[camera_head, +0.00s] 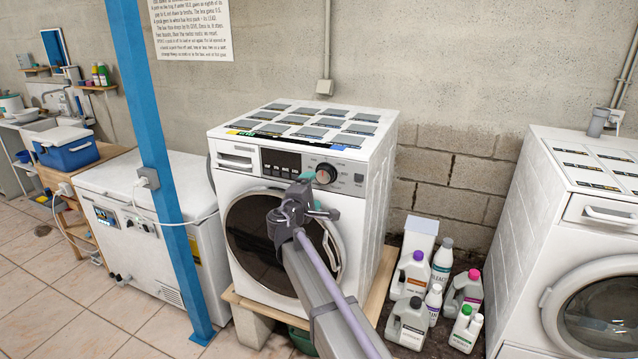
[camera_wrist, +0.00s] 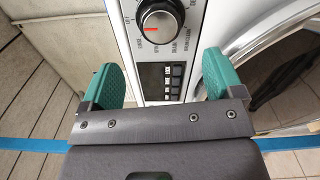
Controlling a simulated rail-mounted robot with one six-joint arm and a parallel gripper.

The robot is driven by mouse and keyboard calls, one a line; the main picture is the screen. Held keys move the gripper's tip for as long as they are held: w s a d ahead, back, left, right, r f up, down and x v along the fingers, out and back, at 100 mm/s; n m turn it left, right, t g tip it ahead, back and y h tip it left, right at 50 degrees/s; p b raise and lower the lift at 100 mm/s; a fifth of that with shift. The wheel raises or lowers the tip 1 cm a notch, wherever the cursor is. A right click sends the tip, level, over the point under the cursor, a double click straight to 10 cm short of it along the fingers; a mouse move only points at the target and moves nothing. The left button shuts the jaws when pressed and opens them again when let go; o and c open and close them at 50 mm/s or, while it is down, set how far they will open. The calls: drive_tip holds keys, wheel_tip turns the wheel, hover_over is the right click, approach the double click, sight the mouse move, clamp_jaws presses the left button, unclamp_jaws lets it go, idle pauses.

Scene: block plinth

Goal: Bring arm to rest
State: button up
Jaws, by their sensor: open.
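My gripper (camera_head: 313,191) is in front of the middle washing machine (camera_head: 375,190), near its control panel. In the wrist view its two green fingertips (camera_wrist: 165,82) are apart with nothing held between them. The machine's dial (camera_head: 326,173) lies just beyond the fingers. The dial also shows in the wrist view (camera_wrist: 161,21), with a red mark on its face, and I see no contact between it and the fingers. My arm reaches up from the bottom of the head view and hides part of the round door (camera_head: 262,240).
Several bottles and jugs (camera_head: 412,275) stand on the floor to the right of the machine. A second washer (camera_head: 560,235) is at the far right. A blue post (camera_head: 155,130) and a white chest freezer (camera_head: 125,215) stand to the left. The tiled floor at front left is clear.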

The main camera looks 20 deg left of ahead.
drive_tip(key=shift+s, duration=0.6)
drive_tip(key=shift+d, duration=0.1)
drive_tip(key=s+d+f+m+g+h, duration=0.1)
drive_tip(key=s+d+f+m+g, duration=0.4)
drive_tip(key=d, duration=0.6)
drive_tip(key=s+d+f+m+g+h, duration=0.1)
drive_tip(key=s+d+f+m+g, duration=0.4)
drive_tip(key=d, duration=0.6)
drive_tip(key=s+d+f+m+g+h, duration=0.1)
drive_tip(key=s+d+f+m+g, duration=0.4)
drive_tip(key=d, duration=0.6)
drive_tip(key=s+d+f+m+g+y, duration=0.1)
drive_tip(key=s+d+m, duration=0.1)
drive_tip(key=s+d, duration=0.4)
drive_tip(key=s+d+f+m+g+y, duration=0.1)
drive_tip(key=s+d+m+g+y, duration=0.1)
drive_tip(key=s+d, duration=0.4)
drive_tip(key=d, duration=0.5)
drive_tip(key=shift+s+d+m, duration=0.2)
drive_tip(key=shift+d+m, duration=0.1)
drive_tip(key=shift+d, duration=0.1)
